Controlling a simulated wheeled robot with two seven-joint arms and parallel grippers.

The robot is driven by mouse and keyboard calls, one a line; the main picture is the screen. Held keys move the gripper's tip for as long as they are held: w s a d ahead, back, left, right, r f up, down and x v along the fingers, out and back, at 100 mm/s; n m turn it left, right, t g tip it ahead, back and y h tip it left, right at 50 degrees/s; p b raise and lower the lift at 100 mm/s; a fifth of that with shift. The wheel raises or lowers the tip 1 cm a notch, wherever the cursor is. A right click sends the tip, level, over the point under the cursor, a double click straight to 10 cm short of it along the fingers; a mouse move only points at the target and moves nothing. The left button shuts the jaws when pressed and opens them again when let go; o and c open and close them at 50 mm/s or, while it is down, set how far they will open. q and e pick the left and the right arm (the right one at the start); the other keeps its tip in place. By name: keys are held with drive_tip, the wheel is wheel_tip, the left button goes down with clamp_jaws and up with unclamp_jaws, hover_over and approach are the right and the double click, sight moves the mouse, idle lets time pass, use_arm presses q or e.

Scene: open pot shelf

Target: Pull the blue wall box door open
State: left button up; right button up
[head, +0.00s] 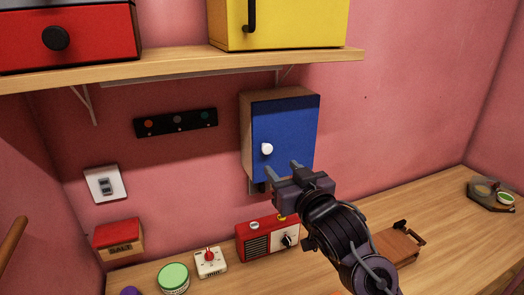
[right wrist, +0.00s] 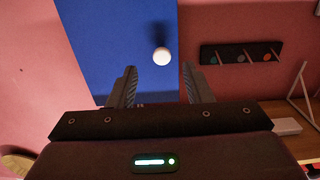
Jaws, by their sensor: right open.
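The blue wall box door (head: 287,132) is on a wooden box (head: 246,121) fixed to the pink wall, and it looks shut. A round white knob (head: 267,149) sits low near the door's left edge. My right gripper (head: 283,168) is open and empty, with its fingertips just below and right of the knob in the head view. In the right wrist view the blue door (right wrist: 120,45) fills the upper middle. There the knob (right wrist: 162,56) shows beyond and between the two open fingers (right wrist: 158,82), with no contact visible. My left gripper is not in view.
A shelf (head: 180,70) above holds a red drawer box (head: 85,35) and a yellow cabinet (head: 300,20). A hook rail (head: 176,123) is left of the blue box. Below, the counter (head: 450,215) holds a red radio (head: 262,238), a white timer (head: 210,262) and a green-lidded jar (head: 173,278).

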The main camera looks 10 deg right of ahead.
sight(268, 149)
drive_tip(key=w, duration=0.1)
drive_tip(key=w+r+p, duration=0.1)
drive_tip(key=w, duration=0.1)
drive_tip(key=shift+a+r+p, duration=0.4)
drive_tip(key=w, duration=0.2)
drive_tip(key=shift+w+a+f+p, duration=0.25)
drive_tip(key=shift+w+p, duration=0.05)
drive_tip(key=shift+w, duration=0.1)
drive_tip(key=shift+w+a, duration=0.1)
drive_tip(key=shift+w, duration=0.25)
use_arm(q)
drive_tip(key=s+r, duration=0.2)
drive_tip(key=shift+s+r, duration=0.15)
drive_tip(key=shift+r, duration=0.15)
use_arm(e)
drive_tip(key=shift+w+f, duration=0.1)
clamp_jaws()
